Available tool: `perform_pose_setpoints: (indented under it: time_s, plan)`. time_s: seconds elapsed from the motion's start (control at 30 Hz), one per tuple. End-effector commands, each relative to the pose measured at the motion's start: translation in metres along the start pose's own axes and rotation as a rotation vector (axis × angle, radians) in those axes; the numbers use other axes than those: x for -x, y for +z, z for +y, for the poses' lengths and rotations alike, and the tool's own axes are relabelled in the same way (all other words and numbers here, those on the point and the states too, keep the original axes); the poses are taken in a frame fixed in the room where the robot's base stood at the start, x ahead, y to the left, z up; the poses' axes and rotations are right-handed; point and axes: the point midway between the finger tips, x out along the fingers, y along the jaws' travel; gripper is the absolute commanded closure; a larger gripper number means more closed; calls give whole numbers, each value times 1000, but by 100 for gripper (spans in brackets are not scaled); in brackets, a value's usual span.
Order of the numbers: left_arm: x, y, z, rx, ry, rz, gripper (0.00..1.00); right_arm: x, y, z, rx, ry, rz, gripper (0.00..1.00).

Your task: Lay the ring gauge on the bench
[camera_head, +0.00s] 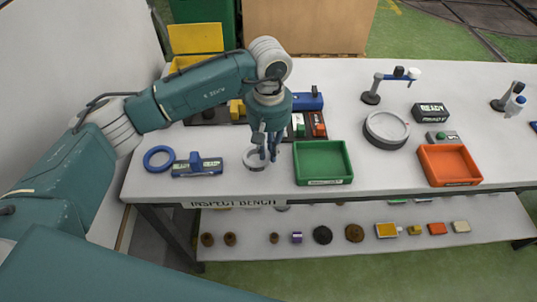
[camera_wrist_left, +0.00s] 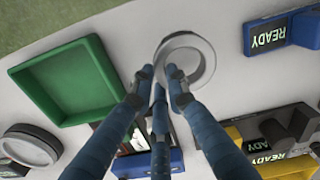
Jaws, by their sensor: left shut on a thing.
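A pale grey ring (camera_head: 251,162), which I take as the ring gauge, is near the front edge of the white bench (camera_head: 228,180). My left gripper (camera_head: 268,156) points down at it, shut on the right side of its wall. In the left wrist view the fingertips (camera_wrist_left: 163,76) are at the wall of the ring (camera_wrist_left: 206,58), whose opening faces the camera. The ring lies flat at about bench level; I cannot tell whether it touches the top. My right gripper is not in view.
A blue ring (camera_head: 158,159) and a blue READY device (camera_head: 197,166) are left of the grey ring. A green tray (camera_head: 322,162) is close on its right. An orange tray (camera_head: 449,165) and round grey dish (camera_head: 386,129) are farther right. Small parts fill the lower shelf.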

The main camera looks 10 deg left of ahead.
Motion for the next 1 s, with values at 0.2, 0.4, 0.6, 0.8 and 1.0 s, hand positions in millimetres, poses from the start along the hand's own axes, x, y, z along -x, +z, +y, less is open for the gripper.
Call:
perform_pose_setpoints:
  time_s: [0.2, 0.4, 0.6, 0.8, 1.0]
  plan:
    - [-29, 0, 0, 0, -2, -1, 100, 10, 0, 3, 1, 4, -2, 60]
    - [-30, 0, 0, 0, -1, 0, 100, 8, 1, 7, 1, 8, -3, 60]
    - [-34, 0, 0, 0, -1, 0, 84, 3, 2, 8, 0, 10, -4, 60]
    - [-33, 0, 0, 1, -2, 0, 67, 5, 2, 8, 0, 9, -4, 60]
    - [-32, 0, 0, 1, -2, -1, 67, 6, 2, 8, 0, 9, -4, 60]
